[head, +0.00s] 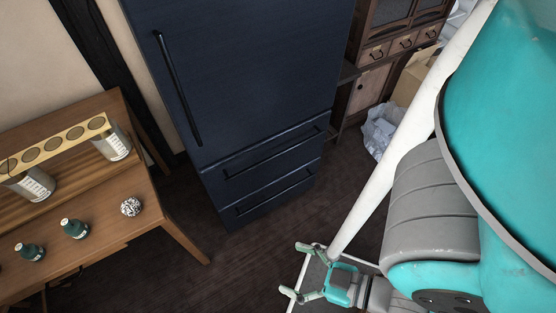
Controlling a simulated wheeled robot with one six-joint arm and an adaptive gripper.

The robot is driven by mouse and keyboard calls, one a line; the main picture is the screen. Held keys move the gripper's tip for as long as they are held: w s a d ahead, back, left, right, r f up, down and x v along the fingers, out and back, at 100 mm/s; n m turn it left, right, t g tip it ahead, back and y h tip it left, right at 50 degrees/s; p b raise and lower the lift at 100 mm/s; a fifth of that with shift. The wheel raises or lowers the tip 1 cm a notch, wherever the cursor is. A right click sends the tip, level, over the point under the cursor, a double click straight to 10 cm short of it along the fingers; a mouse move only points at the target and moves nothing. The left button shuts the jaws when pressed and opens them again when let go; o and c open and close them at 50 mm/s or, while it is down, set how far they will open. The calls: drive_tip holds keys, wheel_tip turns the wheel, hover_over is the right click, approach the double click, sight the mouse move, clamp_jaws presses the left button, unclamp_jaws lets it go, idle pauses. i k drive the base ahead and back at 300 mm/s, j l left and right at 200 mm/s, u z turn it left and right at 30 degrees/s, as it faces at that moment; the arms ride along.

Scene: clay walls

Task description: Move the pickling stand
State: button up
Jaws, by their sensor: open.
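What looks like the pickling stand is a pale wooden bar (60,144) with a row of round dark holes or discs, at the left in the head view. It lies across two labelled metal cans (113,146) on a brown wooden table (150,208). Its left end is cut off by the picture edge. My gripper (294,269) is at the lower middle, open and empty, with its fingers pointing left. It is well to the right of the table and touches nothing that I can see.
A dark blue fridge (245,75) stands behind. A wooden cabinet (375,85) and a crumpled plastic bag (381,129) are at the right. Dark floor (215,265) between table and gripper is clear.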

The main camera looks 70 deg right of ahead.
sight(33, 191)
drive_tip(key=i+j, duration=0.2)
drive_tip(key=j, duration=0.15)
drive_tip(key=i+j, duration=0.15)
drive_tip(key=j, duration=0.2)
drive_tip(key=i+j, duration=0.2)
drive_tip(key=j, duration=0.15)
drive_tip(key=i+j, duration=0.15)
drive_tip(key=j, duration=0.2)
drive_tip(key=i+j, duration=0.2)
drive_tip(key=j, duration=0.15)
drive_tip(key=i+j, duration=0.2)
drive_tip(key=j, duration=0.15)
drive_tip(key=z, duration=0.05)
